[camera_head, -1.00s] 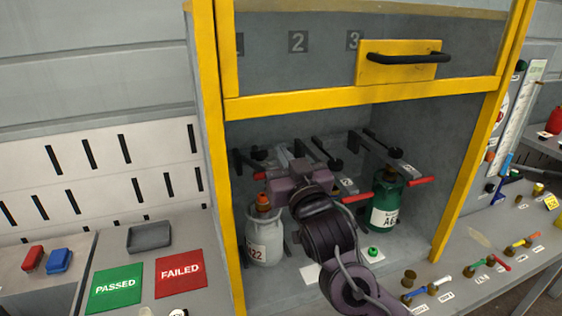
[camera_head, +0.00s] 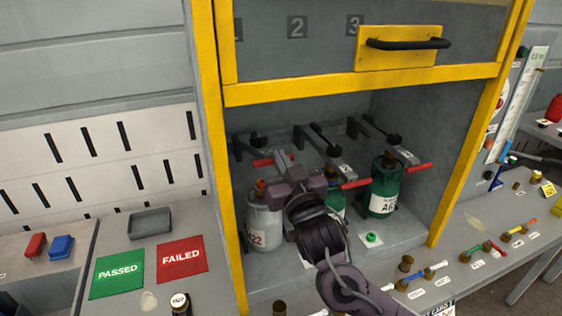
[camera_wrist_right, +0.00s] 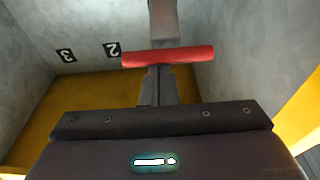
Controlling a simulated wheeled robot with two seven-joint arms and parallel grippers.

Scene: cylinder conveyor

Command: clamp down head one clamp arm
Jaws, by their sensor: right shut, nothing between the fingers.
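The head one clamp arm has a red handle (camera_head: 262,163) at the left of the test cabinet, above a grey cylinder (camera_head: 262,222) with an orange top. My right gripper (camera_head: 284,162) is shut and empty at this handle, covering part of the arm. In the right wrist view the red handle (camera_wrist_right: 180,55) lies crosswise just beyond the shut fingertips (camera_wrist_right: 157,72). I cannot tell whether they touch, or whether the clamp is fully down. My left gripper is not in view.
The head two handle (camera_head: 355,184) and head three handle (camera_head: 418,167) stick out to the right, near green cylinders, one labelled (camera_head: 382,203). Yellow posts (camera_head: 228,160) flank the opening. A green-topped part (camera_head: 372,238) sits on the cabinet floor.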

